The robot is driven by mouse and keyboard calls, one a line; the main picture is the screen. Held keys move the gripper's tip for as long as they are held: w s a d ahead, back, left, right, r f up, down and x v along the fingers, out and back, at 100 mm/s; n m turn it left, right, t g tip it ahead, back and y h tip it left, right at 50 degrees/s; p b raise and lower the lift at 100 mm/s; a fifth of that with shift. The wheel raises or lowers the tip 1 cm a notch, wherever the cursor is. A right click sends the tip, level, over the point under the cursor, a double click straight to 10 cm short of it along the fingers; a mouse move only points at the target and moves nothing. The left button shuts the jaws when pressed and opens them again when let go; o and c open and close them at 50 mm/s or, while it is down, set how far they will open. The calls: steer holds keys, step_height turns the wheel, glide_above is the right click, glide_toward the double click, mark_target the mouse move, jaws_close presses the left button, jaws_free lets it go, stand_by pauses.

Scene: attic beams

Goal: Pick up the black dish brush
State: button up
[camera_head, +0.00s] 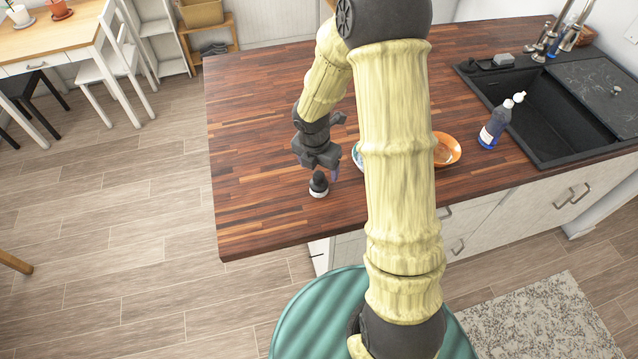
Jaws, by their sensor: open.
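The black dish brush (319,185) stands on the wooden counter near its front left part. It has a dark rounded top and a pale base. My gripper (328,174) is open and points down at the brush, with its fingers close above or around the brush's top. I cannot tell from this view whether the fingers touch it. Nothing is visibly held.
An orange bowl (447,149) sits right of the brush, partly behind my arm. A blue and white item (357,157) is mostly hidden by my arm. A blue soap bottle (495,125) stands by the black sink (550,118). The counter's left side (250,130) is clear.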

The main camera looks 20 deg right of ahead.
mark_target(319, 181)
step_height(319, 181, down, 2)
steer(key=shift+w+d, duration=0.1)
steer(key=shift+w, duration=0.05)
steer(key=shift+w+f+p, duration=0.1)
steer(key=shift+f+p, duration=0.2)
steer(key=shift+f, duration=2.35)
steer(key=c, duration=1.2)
steer(key=shift+o, duration=0.2)
steer(key=shift+r, duration=0.15)
